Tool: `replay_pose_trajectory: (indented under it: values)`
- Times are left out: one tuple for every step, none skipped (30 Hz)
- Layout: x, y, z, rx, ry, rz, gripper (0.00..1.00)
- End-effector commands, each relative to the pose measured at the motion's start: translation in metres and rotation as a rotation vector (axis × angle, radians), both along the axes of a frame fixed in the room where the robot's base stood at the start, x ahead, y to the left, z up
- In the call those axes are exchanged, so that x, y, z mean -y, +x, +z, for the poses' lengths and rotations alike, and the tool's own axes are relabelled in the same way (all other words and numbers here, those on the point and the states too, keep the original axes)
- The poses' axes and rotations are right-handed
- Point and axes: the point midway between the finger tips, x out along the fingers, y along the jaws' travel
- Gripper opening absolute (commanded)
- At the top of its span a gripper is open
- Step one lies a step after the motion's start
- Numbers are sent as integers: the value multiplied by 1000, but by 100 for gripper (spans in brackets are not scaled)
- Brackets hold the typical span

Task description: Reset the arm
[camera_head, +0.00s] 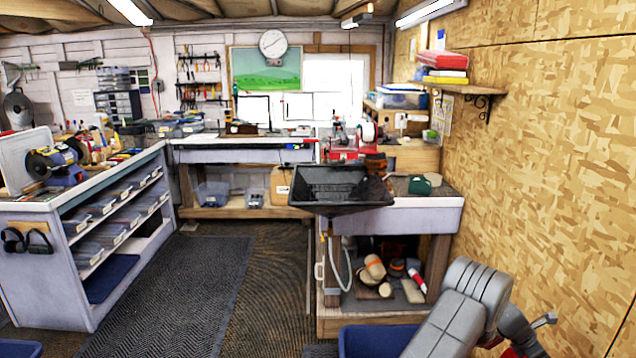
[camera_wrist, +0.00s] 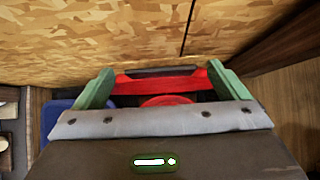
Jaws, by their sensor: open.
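My gripper (camera_wrist: 164,80) shows in the wrist view, its two green fingers spread wide apart to the left and right. A red part shows between and beyond the fingers; I cannot tell exactly what it is, and I see nothing clamped. The wrist view faces the plywood wall (camera_wrist: 140,35). In the head view my arm, with grey links and red joints, is folded low at the bottom right beside that wall. The gripper cannot be made out clearly there.
A blue bin (camera_head: 375,340) stands by my arm on the floor. A workbench (camera_head: 425,202) with a black tray (camera_head: 335,184) lies ahead. A shelf unit (camera_head: 70,230) stands at left. The dark floor mat (camera_head: 170,295) between is clear. A wall shelf (camera_head: 465,89) hangs at right.

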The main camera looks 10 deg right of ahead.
Motion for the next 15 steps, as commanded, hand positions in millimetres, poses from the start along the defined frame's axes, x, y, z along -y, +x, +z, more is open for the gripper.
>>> replay_pose_trajectory:
  values:
    - [-4, 1, 4, 0, -1, 1, 95]
    - [-7, 2, 7, 1, -1, 2, 95]
    - [-11, 2, 11, 0, -1, 1, 95]
    - [-13, 2, 14, 1, -2, 1, 95]
    - [-16, 2, 17, 0, -1, 1, 95]
    - [-20, 3, 22, 1, -2, 1, 95]
    - [-22, 3, 25, 0, -2, 1, 95]
    - [-25, 3, 28, 0, -2, 1, 95]
    - [-29, 4, 33, 0, -2, 1, 95]
    - [-32, 4, 36, -1, -2, 2, 95]
    - [-35, 5, 39, 0, -2, 1, 95]
    - [-39, 5, 43, 0, -2, 1, 95]
    - [-42, 5, 47, 1, -2, 2, 95]
    - [-45, 6, 51, 1, -2, 1, 95]
    - [-49, 6, 54, 1, -2, 1, 95]
